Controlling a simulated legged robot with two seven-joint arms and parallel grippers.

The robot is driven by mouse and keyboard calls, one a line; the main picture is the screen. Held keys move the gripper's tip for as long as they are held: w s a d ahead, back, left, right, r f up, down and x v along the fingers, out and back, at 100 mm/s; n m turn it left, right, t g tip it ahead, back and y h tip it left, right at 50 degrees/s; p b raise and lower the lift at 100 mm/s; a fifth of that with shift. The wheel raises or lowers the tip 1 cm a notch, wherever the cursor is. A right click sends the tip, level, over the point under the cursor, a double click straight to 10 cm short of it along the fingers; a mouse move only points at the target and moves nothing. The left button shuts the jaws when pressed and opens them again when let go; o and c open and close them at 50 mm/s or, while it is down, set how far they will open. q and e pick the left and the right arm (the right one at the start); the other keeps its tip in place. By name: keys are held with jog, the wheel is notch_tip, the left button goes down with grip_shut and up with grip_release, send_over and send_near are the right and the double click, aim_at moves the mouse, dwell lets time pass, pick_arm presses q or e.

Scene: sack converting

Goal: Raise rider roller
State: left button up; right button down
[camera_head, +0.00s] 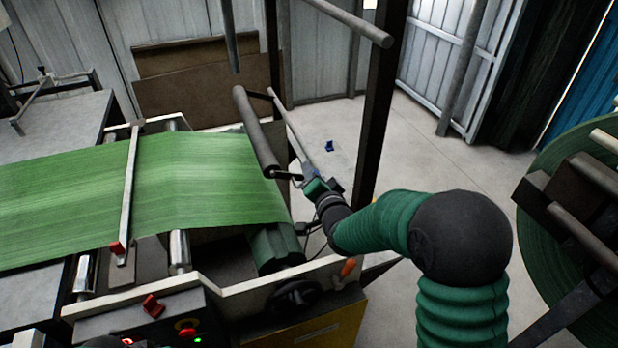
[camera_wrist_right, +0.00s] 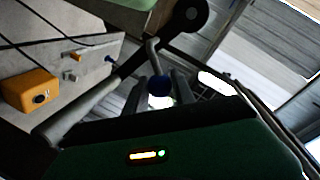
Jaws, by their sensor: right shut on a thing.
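The rider roller (camera_head: 255,132) is a dark grey cylinder, tilted in the head view, at the right end of the green web. It appears above the web, with a gap I cannot measure. A bent handle joins its near end, and my right gripper (camera_head: 296,181) is at that handle. In the right wrist view my gripper's fingers (camera_wrist_right: 160,94) are shut around the handle's blue ball knob (camera_wrist_right: 159,86). A dark round end with its arm (camera_wrist_right: 190,16) shows above the knob.
The green web (camera_head: 190,180) runs over the machine from the left. The front panel has a red button (camera_head: 187,332) and an orange-red handle (camera_head: 348,267). A dark post (camera_head: 377,110) stands behind my right arm. A large green roll (camera_head: 560,230) is at right.

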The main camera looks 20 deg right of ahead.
jog(key=shift+w+d+r, duration=0.1)
jog(key=shift+d+r, duration=0.25)
jog(key=shift+r, duration=0.1)
jog(key=c, duration=1.5)
grip_release()
jog(key=o, duration=0.4)
jog(key=shift+f, duration=0.15)
jog(key=shift+o, duration=0.2)
jog(key=shift+f, duration=0.1)
jog(key=shift+f, duration=0.1)
